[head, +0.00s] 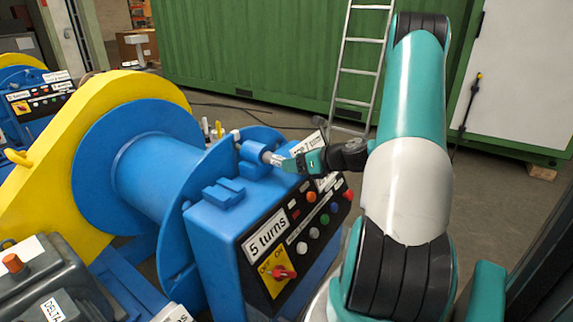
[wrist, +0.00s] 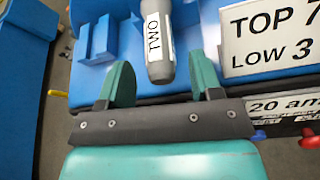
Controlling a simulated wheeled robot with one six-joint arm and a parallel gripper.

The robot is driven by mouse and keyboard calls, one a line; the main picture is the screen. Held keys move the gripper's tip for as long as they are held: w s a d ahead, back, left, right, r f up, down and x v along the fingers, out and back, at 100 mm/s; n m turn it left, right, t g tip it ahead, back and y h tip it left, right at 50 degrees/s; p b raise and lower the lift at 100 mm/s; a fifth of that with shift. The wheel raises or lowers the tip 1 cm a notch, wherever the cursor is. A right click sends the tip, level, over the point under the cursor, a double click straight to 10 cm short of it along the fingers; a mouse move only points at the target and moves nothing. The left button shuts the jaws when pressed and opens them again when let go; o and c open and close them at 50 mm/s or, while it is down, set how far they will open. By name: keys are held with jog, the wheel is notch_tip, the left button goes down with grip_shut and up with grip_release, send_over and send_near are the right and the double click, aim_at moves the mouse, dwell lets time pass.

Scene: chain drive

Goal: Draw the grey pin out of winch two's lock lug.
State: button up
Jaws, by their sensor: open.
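In the wrist view the grey pin (wrist: 160,68) carries a white tag reading TWO and points towards me from the blue winch. In the head view the pin (head: 271,158) sticks out of the blue lock lug (head: 253,152) on top of the winch's control box. My gripper (head: 287,163) is at the pin's outer end. In the wrist view my gripper (wrist: 160,62) is open, with one teal finger on each side of the pin's end. A gap shows on both sides, so neither finger seems to touch it. The pin's inner end is hidden.
A white TOP/LOW sign (wrist: 275,35) stands close right of the pin. The blue drum (head: 155,175) is at left. A ladder (head: 358,70) leans on a green container (head: 250,50) behind.

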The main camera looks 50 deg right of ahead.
jog(key=shift+x, duration=1.65)
grip_shut()
jog(key=s+d+p, duration=0.1)
jog(key=s+p, duration=0.3)
jog(key=s, duration=1.4)
jog(key=shift+s+d+p, duration=0.2)
jog(key=shift+d+p, duration=0.05)
jog(key=shift+p, duration=0.05)
dwell(0.5)
jog(key=shift+r, duration=0.1)
